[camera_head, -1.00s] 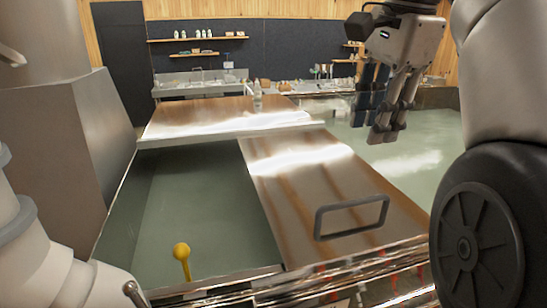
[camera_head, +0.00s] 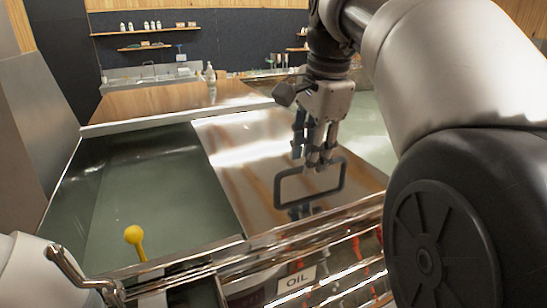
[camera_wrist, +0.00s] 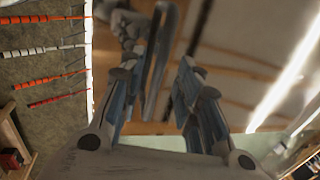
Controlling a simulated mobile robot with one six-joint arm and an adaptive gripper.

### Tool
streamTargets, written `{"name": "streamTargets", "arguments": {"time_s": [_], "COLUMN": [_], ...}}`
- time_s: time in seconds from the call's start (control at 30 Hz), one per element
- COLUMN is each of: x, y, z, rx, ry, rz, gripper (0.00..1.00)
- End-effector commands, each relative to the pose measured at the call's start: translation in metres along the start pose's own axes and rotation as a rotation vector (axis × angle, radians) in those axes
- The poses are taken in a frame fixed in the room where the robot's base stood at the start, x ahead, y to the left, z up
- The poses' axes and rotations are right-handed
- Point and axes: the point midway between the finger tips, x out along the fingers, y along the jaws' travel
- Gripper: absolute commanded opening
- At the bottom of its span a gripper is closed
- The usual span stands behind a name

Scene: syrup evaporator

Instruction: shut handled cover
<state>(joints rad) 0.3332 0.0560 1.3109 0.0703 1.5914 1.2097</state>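The handled cover (camera_head: 238,150) is a shiny metal and brown-reflecting panel lying flat over the right part of the pan. Its dark grey rectangular handle (camera_head: 277,190) stands upright near the front edge. The pan's left part (camera_head: 150,190) is uncovered, showing a greenish inside. My gripper (camera_head: 320,160) points down at the handle's top bar, toward its right half. In the wrist view, the fingers (camera_wrist: 155,75) are apart, with the handle bar (camera_wrist: 158,62) showing between them. I cannot tell whether the fingers touch the bar.
A yellow ball-topped knob (camera_head: 134,235) stands at the pan's front left. Metal rails and an OIL label (camera_head: 296,280) run along the front. A second flat panel (camera_head: 170,100) lies behind, with a bottle (camera_head: 210,73) on it. Shelves hang on the back wall.

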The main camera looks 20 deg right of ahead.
Motion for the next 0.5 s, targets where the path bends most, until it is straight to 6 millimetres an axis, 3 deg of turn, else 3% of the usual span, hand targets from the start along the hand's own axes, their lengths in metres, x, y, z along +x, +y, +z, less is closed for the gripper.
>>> {"name": "streamTargets", "arguments": {"time_s": [0.17,0.5], "x": [0.0124,0.0135], "y": [0.0004,0.0002], "z": [0.0002,0.0001], "rx": [0.0,0.0], "ry": [0.0,0.0], "rz": [0.0,0.0], "gripper": [0.31,0.28]}}
